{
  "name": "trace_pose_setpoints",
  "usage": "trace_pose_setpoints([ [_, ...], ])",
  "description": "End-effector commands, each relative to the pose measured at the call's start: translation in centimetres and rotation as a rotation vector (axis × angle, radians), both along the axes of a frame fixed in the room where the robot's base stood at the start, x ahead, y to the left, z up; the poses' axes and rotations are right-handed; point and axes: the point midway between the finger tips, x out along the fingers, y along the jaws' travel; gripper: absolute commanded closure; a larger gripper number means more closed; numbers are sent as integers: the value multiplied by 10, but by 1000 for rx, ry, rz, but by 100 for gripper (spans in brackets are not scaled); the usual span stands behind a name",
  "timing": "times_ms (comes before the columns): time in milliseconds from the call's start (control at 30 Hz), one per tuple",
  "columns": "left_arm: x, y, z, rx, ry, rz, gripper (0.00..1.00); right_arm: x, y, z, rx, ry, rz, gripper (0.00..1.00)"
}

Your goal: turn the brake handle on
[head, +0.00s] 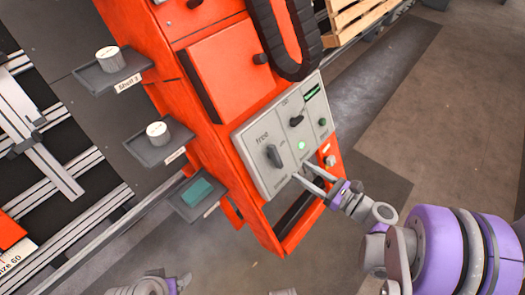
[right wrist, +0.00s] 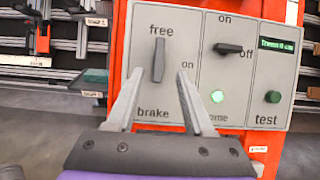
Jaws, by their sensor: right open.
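The brake handle (head: 274,156) is a dark grey knob at the left of a pale control panel (head: 258,172) on the orange cabinet. In the right wrist view the handle (right wrist: 158,60) stands upright, with "free" above it, "on" to its right and "brake" below. My right gripper (head: 301,173) is open and empty in front of the panel's lower part. In the right wrist view its fingertips (right wrist: 160,76) lie either side of the handle's lower end; I cannot tell how far short of the panel they are. The left gripper's jaws do not show.
A second switch (right wrist: 229,49), marked on and off, points sideways to the right of the brake handle. Below it is a lit green lamp (right wrist: 218,96), with a green test button (right wrist: 273,96) further right. Small shelves (head: 112,71) project from the cabinet's left.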

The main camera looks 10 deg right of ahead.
Motion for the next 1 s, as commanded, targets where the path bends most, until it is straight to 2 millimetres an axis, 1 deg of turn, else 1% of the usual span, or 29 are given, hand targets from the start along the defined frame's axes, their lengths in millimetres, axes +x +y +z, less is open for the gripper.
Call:
trace_pose_setpoints([
  [67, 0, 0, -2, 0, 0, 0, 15, 3, 1, 0, 18, -1, -3, 48],
  [167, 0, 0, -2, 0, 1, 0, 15, 11, 8, 1, 18, -1, 0, 48],
  [400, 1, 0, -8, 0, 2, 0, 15, 47, 37, 1, 16, -1, 2, 48],
  [600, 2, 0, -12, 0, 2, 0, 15, 73, 56, 1, 16, -1, 0, 48],
  [800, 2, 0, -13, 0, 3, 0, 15, 84, 65, 1, 14, -2, -2, 48],
  [1000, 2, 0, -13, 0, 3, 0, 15, 85, 65, 1, 14, -2, -2, 48],
])
